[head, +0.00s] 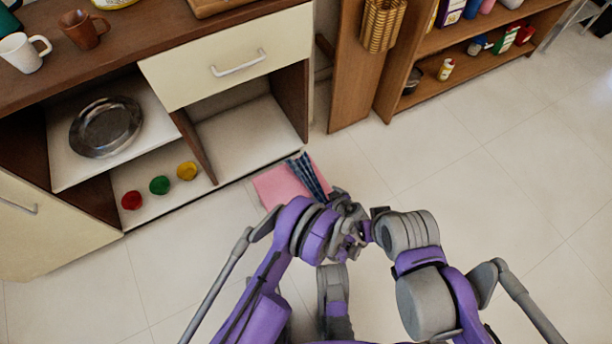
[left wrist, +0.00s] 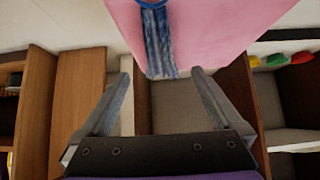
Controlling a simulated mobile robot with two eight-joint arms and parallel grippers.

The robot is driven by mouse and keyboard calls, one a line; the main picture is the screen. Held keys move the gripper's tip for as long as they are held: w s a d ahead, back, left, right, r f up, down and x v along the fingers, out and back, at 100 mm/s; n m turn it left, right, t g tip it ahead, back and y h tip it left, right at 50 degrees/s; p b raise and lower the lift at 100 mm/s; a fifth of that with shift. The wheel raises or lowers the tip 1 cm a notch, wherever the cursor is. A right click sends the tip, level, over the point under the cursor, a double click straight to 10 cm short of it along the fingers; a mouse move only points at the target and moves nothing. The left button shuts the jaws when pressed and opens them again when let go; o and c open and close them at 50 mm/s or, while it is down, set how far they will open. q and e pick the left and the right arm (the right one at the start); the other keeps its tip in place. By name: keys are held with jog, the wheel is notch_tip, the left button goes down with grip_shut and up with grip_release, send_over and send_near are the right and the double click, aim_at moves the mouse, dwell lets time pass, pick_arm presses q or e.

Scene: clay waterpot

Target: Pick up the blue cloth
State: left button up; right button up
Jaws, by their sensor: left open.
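The blue cloth (head: 309,177) is a narrow, striped dark-blue strip. It lies against a flat pink piece (head: 277,186) near the floor in front of the cabinet. In the left wrist view the blue cloth (left wrist: 158,45) hangs down from the top edge over the pink piece (left wrist: 215,25), with a blue curved band at its top. My left gripper (left wrist: 161,73) is open, its fingers on either side of the cloth's lower end; I see no contact. In the head view the wrists partly hide the left gripper. My right arm comes in from the right; its fingers cannot be made out.
An open cabinet (head: 224,65) holds a metal plate (head: 105,127) and red, green and yellow round items on its shelves. A white mug (head: 22,53) and a brown mug (head: 82,30) stand on top. A wooden shelf (head: 462,75) stands at the back right. The right floor is clear.

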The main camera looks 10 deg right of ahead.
aim_at(314, 186)
pick_arm(q)
jog(key=b+x, duration=0.3)
jog(key=x, duration=0.7)
jog(key=shift+w, duration=0.25)
jog(key=c, duration=1.4)
